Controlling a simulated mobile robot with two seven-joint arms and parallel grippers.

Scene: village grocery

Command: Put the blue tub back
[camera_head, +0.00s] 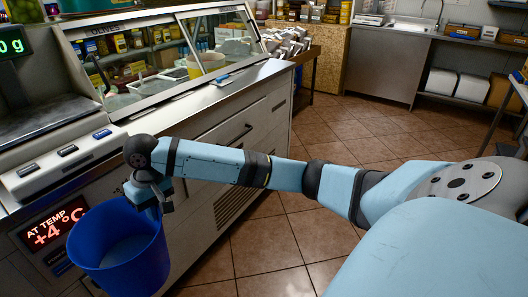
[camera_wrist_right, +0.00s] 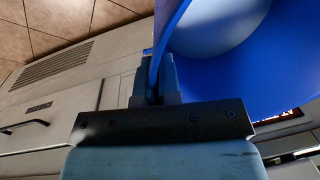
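The blue tub (camera_head: 140,268) hangs at the lower left of the head view, in front of the refrigerated counter, with its open top up and slightly tilted. Its inside looks empty. My right gripper (camera_head: 152,197) is at the tub's rim on the far right side. In the right wrist view the fingers (camera_wrist_right: 165,78) are shut on the wall of the blue tub (camera_wrist_right: 285,80), one on each side of it. The tub's underside is hidden in both views. My left gripper is not in view.
A scale display (camera_head: 12,46) stands at far left. A lit temperature sign (camera_head: 52,228) is beside the tub. Tiled floor (camera_head: 275,245) is clear.

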